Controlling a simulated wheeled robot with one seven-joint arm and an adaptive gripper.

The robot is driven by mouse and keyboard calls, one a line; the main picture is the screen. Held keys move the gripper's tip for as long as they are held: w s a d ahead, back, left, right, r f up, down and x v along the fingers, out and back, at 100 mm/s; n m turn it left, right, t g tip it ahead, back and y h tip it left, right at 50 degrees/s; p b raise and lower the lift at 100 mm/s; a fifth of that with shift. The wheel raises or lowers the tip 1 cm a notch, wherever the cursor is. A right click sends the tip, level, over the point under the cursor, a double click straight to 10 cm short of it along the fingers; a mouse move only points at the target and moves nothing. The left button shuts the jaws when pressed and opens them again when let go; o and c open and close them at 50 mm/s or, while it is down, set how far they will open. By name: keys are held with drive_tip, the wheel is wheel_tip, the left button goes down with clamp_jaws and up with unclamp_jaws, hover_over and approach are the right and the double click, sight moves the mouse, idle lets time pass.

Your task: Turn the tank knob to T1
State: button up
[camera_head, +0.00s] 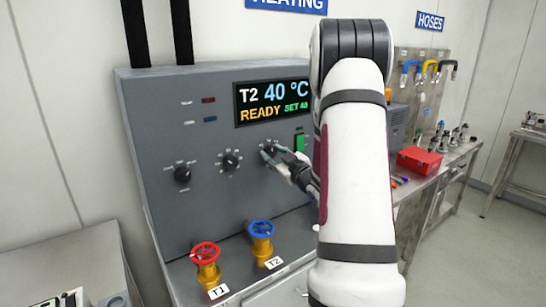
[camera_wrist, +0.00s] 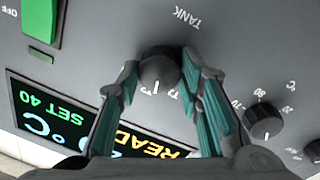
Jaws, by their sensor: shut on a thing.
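The tank knob (camera_wrist: 158,70) is a dark round knob under the word TANK on the grey panel. In the head view the knob (camera_head: 271,147) is the rightmost of the three, partly covered by my fingers. My gripper (camera_wrist: 160,73) has its green-padded fingers on both sides of the knob, closed on it. The knob's white mark points toward the bottom of the wrist picture. Small T labels sit just beside the mark, partly hidden by a finger, so I cannot tell exactly which one it meets. The display (camera_head: 272,103) reads T2, 40 °C, READY, SET 40.
The °C knob (camera_wrist: 263,121) is close beside my finger; it also shows in the head view (camera_head: 230,160). A green switch (camera_wrist: 41,19) is on the other side. Red (camera_head: 205,254) and blue (camera_head: 261,229) valve wheels stand below the panel.

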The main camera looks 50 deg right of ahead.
drive_tip(key=n+b, duration=0.2)
drive_tip(key=n, duration=0.2)
drive_tip(key=shift+w+f, duration=0.1)
drive_tip(key=shift+f, duration=0.05)
drive_tip(key=shift+n+b, duration=0.7)
drive_tip(key=shift+n, duration=0.9)
drive_tip(key=o, duration=1.2)
drive_tip(key=v, duration=1.2)
drive_tip(key=shift+d+f, duration=0.15)
drive_tip(key=shift+d, duration=0.05)
